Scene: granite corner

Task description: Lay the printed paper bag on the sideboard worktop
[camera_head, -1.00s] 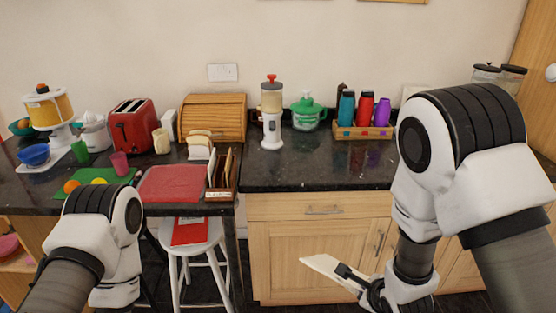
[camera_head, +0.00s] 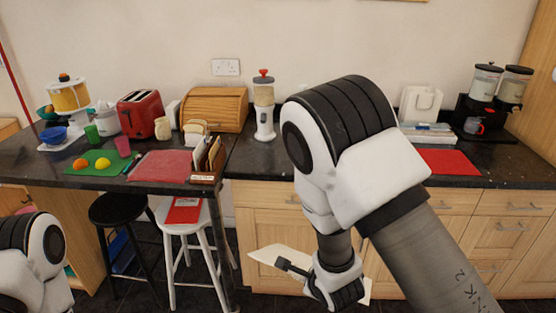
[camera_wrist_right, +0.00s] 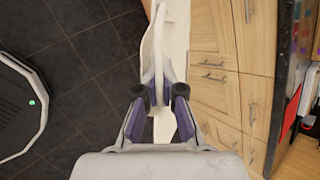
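My right gripper (camera_head: 290,267) is shut on a flat cream sheet-like thing, which I take for the paper bag (camera_head: 268,254). It hangs in front of the cupboard doors, below worktop height. In the right wrist view the bag (camera_wrist_right: 165,40) runs between both fingers (camera_wrist_right: 160,95) and shows nearly edge-on. I see no print on it. The dark granite sideboard worktop (camera_head: 258,160) is above and behind it; my right arm hides its middle part. My left arm shows at the lower left, but its gripper is out of view.
On the worktop stand a white dispenser (camera_head: 264,110), a red mat (camera_head: 446,162), a white container (camera_head: 420,105) and two black-lidded dispensers (camera_head: 485,82). A white stool (camera_head: 172,230) and a black stool (camera_head: 116,212) stand at left. Worktop right of the red mat is bare.

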